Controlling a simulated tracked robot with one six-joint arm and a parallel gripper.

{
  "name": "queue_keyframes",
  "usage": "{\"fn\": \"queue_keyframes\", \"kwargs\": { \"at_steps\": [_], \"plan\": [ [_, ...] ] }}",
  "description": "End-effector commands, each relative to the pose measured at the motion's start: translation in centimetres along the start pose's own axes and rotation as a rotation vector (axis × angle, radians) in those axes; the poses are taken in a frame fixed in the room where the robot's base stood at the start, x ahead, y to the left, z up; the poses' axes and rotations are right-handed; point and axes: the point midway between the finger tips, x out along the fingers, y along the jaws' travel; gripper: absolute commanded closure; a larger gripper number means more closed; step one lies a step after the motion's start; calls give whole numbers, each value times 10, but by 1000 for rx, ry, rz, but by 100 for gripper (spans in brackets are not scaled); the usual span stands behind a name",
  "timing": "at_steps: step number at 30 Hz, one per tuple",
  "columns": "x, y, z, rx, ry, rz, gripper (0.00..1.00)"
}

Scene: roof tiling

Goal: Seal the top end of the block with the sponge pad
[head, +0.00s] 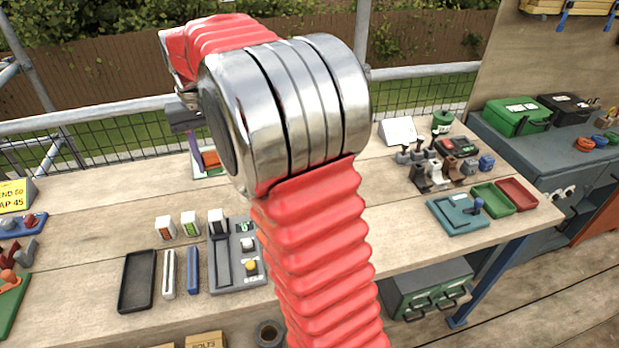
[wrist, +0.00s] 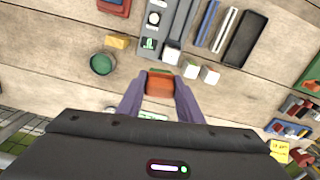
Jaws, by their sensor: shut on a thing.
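My gripper (wrist: 160,88) has two purple fingers and is shut on an orange-brown pad (wrist: 160,84), which I take to be the sponge pad. The pad also shows in the head view (head: 211,158), beside one purple finger and left of my arm. Several small upright blocks stand on the bench. A white one (wrist: 170,57) is at the end of the grey fixture (wrist: 165,28); it also shows in the head view (head: 216,221). Two labelled blocks (head: 165,228) (head: 190,223) stand beside it. I cannot tell which block the task means. The pad is apart from them.
Beside the fixture lie a blue strip (head: 193,270), a pale strip (head: 169,274) and a black tray (head: 137,281). A green cup (wrist: 102,64) and a yellow block (wrist: 118,41) are near my gripper. My arm hides the bench's middle in the head view.

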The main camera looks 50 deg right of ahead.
Motion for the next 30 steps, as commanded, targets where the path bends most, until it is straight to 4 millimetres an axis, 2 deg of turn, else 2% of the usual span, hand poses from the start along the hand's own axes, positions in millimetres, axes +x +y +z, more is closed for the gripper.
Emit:
{"fn": "queue_keyframes", "kwargs": {
  "at_steps": [1,6,12,15,21,30],
  "plan": [
    [0,21,9,19,2,0,85],
    [3,78,41,56,2,0,85],
    [11,136,88,102,0,0,85],
    [16,157,111,120,1,0,85],
    [22,177,136,138,0,0,85],
    [22,178,138,138,0,0,85]
  ]
}}
